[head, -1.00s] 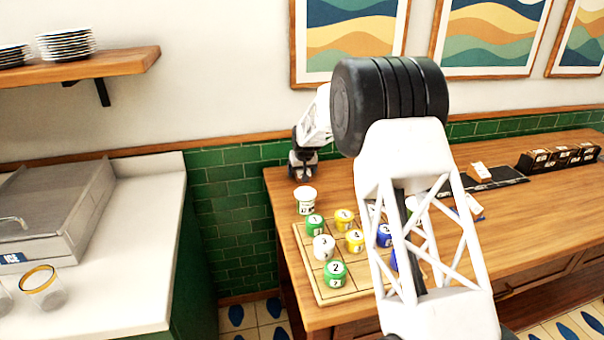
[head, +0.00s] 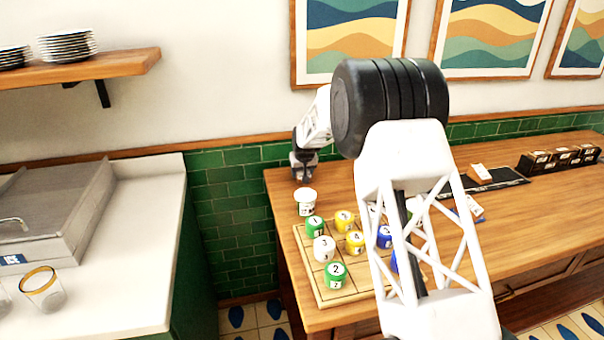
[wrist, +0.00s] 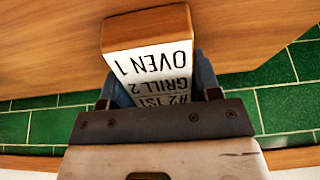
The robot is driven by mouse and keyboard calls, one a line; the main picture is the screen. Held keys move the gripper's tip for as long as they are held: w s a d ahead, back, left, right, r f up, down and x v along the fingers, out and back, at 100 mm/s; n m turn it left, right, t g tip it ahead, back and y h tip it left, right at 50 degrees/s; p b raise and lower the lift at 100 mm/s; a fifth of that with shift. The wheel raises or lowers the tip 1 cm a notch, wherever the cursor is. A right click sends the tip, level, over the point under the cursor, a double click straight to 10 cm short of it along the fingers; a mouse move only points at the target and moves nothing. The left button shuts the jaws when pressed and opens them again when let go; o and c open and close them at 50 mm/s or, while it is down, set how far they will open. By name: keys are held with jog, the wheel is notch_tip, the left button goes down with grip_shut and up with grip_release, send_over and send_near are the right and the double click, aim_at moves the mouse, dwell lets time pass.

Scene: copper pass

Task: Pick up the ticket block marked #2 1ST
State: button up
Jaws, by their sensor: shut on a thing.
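The ticket block (wrist: 150,62) is a wooden block with a white face. Its print reads upside down in the wrist view: OVEN 1, GRILL 2, #2 1ST. My gripper (wrist: 155,90) is shut on it, with one blue-grey finger on each side. The fingers and palm hide the block's lower end. In the head view my gripper (head: 304,172) is over the far left corner of the wooden counter, close to the green tile wall. The block is too small there to make out clearly.
A white-lidded cup (head: 305,204) stands just in front of my gripper. Nearer is a wooden tray (head: 312,280) with several numbered green, white, yellow and blue pots. A dark rack (head: 556,160) and a dark mat (head: 505,180) lie right. My arm hides part of the counter.

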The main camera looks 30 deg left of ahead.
jog(key=shift+r, duration=5)
